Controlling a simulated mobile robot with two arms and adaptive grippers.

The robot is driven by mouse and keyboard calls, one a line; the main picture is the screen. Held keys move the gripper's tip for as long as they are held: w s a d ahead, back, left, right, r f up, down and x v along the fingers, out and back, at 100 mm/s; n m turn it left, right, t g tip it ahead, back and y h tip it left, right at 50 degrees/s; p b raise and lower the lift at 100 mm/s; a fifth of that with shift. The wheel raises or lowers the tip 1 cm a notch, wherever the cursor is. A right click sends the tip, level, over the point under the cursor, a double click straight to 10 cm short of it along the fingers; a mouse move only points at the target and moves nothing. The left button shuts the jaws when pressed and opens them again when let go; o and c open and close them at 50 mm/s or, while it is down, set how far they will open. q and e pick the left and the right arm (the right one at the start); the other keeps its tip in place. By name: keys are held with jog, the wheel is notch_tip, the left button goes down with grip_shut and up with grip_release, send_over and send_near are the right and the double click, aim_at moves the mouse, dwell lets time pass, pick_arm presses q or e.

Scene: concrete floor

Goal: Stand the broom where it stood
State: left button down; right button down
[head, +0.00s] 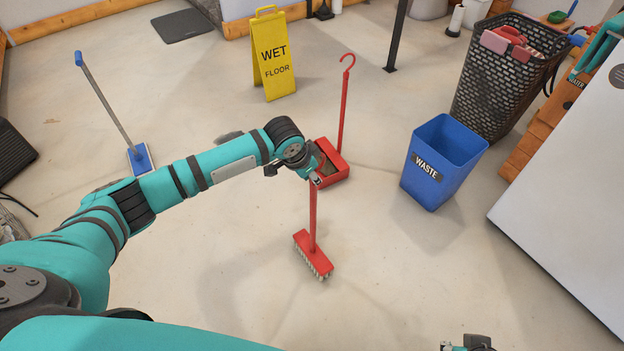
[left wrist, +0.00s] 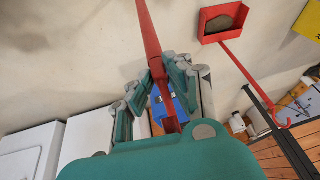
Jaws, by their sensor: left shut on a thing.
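The broom (head: 313,256) is red, with a red handle and a red head with pale bristles facing down. It is nearly upright in the middle of the head view. I cannot tell whether the bristles touch the floor. My left gripper (head: 315,179) is shut on the upper handle; its fingers hide part of it. In the left wrist view the broom handle (left wrist: 149,38) runs between the fingers of the left gripper (left wrist: 161,76). My right gripper (head: 468,344) shows only as a small piece at the bottom edge.
A red dustpan (head: 331,176) with a hooked upright handle stands just behind the broom. A blue waste bin (head: 442,165) and a black basket (head: 500,85) stand right. A yellow wet-floor sign (head: 273,60) and a blue mop (head: 140,160) are behind and left.

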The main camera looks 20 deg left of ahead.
pick_arm(q)
jog(key=shift+f, duration=0.6)
pick_arm(e)
jog(key=shift+s+r, duration=0.15)
jog(key=shift+r, duration=0.2)
pick_arm(q)
jog(key=shift+f, duration=0.1)
jog(key=c, duration=1.3)
grip_release()
jog(key=shift+f, duration=0.1)
jog(key=shift+o, duration=0.2)
